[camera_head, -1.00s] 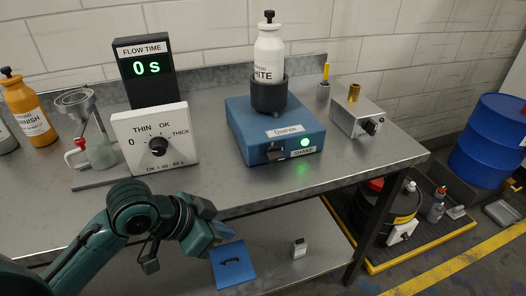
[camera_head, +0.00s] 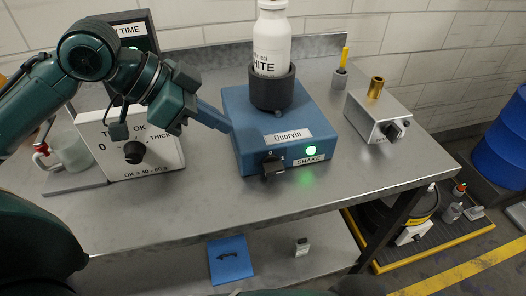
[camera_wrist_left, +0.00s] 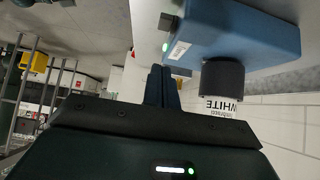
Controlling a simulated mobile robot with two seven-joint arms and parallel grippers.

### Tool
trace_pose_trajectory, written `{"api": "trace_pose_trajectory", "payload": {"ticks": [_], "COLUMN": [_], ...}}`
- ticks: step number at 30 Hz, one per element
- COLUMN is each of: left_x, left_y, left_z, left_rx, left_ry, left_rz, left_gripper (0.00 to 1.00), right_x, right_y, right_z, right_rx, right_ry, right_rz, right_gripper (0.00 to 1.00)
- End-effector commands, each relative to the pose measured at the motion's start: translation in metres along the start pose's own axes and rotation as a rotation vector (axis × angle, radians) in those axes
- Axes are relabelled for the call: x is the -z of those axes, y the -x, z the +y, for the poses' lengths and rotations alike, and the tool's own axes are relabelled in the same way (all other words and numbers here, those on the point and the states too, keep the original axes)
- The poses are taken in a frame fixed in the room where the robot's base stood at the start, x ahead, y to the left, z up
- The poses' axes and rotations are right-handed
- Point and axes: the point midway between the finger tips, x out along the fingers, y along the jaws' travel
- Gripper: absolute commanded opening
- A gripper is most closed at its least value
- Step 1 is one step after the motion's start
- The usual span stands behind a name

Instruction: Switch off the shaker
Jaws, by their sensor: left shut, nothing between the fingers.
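The shaker (camera_head: 236,128) is a blue box on the bench with a dark switch knob (camera_head: 272,166) on its front. Its green light (camera_head: 311,150) is lit beside a SHAKE label. A white bottle (camera_head: 271,35) stands upright in the dark holder (camera_head: 272,90) on top. My left gripper (camera_head: 223,124) is shut and empty, with its tips at the shaker's left side, left of and above the knob; I cannot tell whether they touch it. The left wrist view shows the shut fingers (camera_wrist_left: 164,85), the shaker (camera_wrist_left: 245,30) and the knob (camera_wrist_left: 168,22). My right gripper is not in view.
A white dial box (camera_head: 155,158) stands left of the shaker, partly behind my left arm. A grey box (camera_head: 372,118) with a black knob stands to the right. The bench front (camera_head: 215,205) is clear. A blue piece (camera_head: 230,262) lies on the lower shelf.

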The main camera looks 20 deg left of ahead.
Motion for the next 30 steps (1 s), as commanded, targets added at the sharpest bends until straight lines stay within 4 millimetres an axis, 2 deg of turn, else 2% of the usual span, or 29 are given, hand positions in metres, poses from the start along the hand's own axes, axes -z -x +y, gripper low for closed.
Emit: {"api": "trace_pose_trajectory", "payload": {"ticks": [6,10,23,24,30], "left_x": [0.0,0.0,0.001,-0.004,-0.024], "left_y": [-0.002,-0.013,-0.101,-0.107,-0.124], "left_z": [0.0,0.0,0.001,0.001,0.0], "left_rx": [0.0,-0.002,-0.004,-0.003,0.0], "left_ry": [0.0,0.0,0.001,0.003,0.001], "left_rz": [0.0,0.002,0.002,-0.002,-0.001], "left_gripper": [0.0,0.0,0.0,0.0,0.0], "right_x": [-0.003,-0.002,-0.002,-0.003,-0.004], "right_y": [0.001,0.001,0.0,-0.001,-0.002], "right_z": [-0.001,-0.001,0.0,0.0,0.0], "right_rx": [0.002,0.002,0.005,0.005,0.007], "right_ry": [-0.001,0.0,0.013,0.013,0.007], "right_rz": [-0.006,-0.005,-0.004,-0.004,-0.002], "right_gripper": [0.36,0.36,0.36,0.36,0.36]}}
